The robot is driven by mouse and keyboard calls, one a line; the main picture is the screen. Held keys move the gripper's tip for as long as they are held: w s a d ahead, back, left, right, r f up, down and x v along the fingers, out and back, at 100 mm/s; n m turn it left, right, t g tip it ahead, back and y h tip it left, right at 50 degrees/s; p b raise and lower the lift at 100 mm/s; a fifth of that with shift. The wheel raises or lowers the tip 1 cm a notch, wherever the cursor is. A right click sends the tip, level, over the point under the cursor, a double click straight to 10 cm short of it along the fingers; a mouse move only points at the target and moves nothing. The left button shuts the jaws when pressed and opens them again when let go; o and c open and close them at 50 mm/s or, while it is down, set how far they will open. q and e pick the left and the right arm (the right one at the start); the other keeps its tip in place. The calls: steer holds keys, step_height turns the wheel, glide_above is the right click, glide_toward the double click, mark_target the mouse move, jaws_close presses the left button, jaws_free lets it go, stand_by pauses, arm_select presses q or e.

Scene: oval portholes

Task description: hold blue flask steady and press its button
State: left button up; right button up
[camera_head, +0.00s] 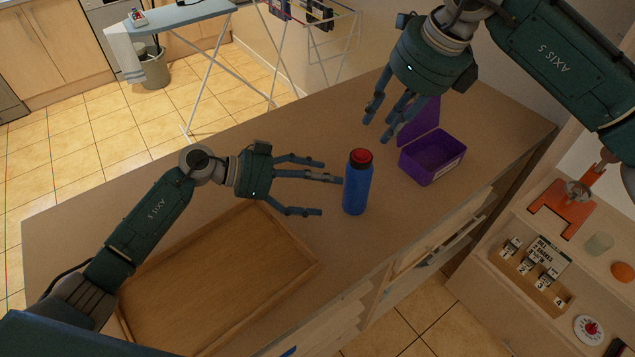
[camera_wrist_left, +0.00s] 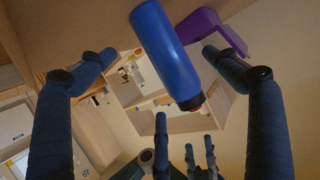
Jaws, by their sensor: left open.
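The blue flask (camera_head: 356,190) stands upright on the wooden counter, with a red button (camera_head: 361,157) on top. My left gripper (camera_head: 328,188) is open, its fingers spread and pointing at the flask from the left. Its middle fingertip is close to the flask's side; I cannot tell whether it touches. In the left wrist view the flask (camera_wrist_left: 168,48) appears between the two outer fingers, with its red top (camera_wrist_left: 194,107) pointing down in the picture. My right gripper (camera_head: 392,125) is open and empty above the counter, behind and up-right of the flask, fingers apart and pointing down.
A purple box (camera_head: 432,160) with a raised lid stands right of the flask, close to my right gripper. A wooden tray (camera_head: 215,285) lies at the front left, under my left arm. The counter's front edge runs right of the flask, above drawers.

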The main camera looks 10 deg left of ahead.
mark_target(360, 191)
arm_select(q)
steer(key=x, duration=1)
steer(key=shift+w+d, duration=0.1)
steer(key=c, duration=1.6)
arm_select(e)
jaws_close()
